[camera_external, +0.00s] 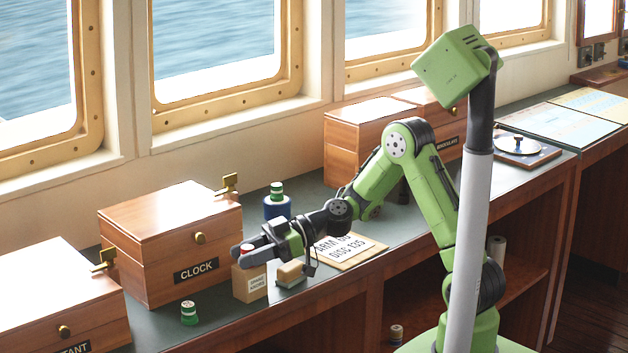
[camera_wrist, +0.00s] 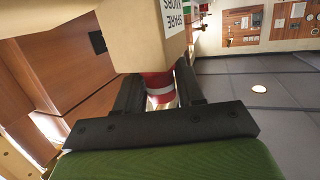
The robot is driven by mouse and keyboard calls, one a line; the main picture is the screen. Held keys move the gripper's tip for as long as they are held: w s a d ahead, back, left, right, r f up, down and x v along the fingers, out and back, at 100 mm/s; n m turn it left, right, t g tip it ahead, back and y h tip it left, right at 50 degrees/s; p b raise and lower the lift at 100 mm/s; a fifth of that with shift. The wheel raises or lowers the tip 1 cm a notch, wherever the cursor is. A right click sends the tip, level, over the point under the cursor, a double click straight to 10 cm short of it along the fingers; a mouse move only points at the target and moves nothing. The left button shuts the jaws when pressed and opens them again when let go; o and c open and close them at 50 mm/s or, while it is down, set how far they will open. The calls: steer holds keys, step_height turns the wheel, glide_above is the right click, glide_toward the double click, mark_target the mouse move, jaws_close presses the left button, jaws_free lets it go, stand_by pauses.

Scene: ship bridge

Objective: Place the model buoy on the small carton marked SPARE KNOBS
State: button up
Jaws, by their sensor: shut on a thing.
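The model buoy (camera_wrist: 160,86) is red with a white band. My gripper (camera_wrist: 158,92) is shut on it, with one dark finger on each side. The small tan carton marked SPARE KNOBS (camera_external: 250,284) stands on the counter directly under the gripper. In the wrist view the carton (camera_wrist: 142,38) appears upside down, right against the buoy's end. I cannot tell whether the buoy rests on the carton or hovers just above it.
The wooden CLOCK box (camera_external: 165,250) stands left of the carton. A small green-and-white piece (camera_external: 189,314) stands in front of it, and a blue-and-green one (camera_external: 277,203) behind the gripper.

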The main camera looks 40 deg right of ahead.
steer(key=shift+r, duration=0.1)
steer(key=shift+f, duration=0.2)
steer(key=o, duration=1)
steer(key=shift+r, duration=0.1)
steer(key=shift+r, duration=0.2)
steer(key=v, duration=1.2)
steer(key=shift+f, duration=0.15)
steer(key=shift+s, duration=0.1)
